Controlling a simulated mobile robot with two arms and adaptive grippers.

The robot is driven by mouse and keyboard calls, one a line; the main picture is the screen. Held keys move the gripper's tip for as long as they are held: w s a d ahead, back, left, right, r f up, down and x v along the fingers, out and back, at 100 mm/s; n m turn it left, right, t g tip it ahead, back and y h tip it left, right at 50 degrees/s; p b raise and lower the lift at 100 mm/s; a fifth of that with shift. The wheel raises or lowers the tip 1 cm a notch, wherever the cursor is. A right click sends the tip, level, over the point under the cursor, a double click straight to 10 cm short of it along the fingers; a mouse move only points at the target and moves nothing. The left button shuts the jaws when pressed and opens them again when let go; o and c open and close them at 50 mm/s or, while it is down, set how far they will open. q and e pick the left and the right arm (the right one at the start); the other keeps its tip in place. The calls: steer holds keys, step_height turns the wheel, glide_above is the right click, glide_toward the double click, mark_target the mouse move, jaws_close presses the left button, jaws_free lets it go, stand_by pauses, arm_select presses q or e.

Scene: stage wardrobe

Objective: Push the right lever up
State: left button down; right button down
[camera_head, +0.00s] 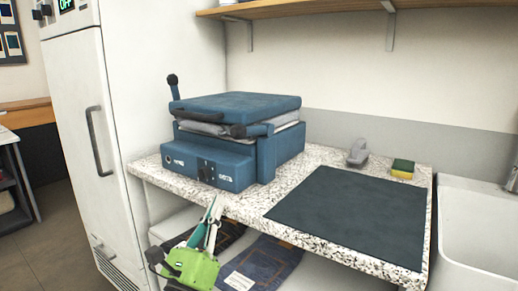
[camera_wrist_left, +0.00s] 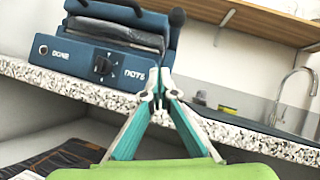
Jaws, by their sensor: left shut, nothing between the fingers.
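A blue press (camera_head: 235,107) stands on the speckled counter, its padded lid low over folded grey cloth (camera_head: 205,127). Its right lever (camera_head: 256,130) lies about level, its dark knob toward me. The left lever (camera_head: 173,88) stands upright. My left gripper (camera_head: 214,204), green with teal fingers, is shut and empty in front of the counter edge, below and apart from the right lever. Its closed fingertips (camera_wrist_left: 158,88) show in the left wrist view. My right gripper is not in view.
A dark mat (camera_head: 350,213) covers the counter's right part. Behind it are a grey iron-like object (camera_head: 358,152) and a yellow-green sponge (camera_head: 402,169). A wooden shelf (camera_head: 300,8) hangs above. A white fridge (camera_head: 150,90) stands left, a sink (camera_head: 480,225) right. Folded jeans (camera_head: 263,264) lie below the counter.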

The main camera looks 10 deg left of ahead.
mark_target(253, 131)
arm_select(q)
steer(key=m, duration=0.1)
steer(key=d+m+h, duration=0.1)
steer(key=d+r+m+h, duration=0.1)
steer(key=shift+w, duration=0.25)
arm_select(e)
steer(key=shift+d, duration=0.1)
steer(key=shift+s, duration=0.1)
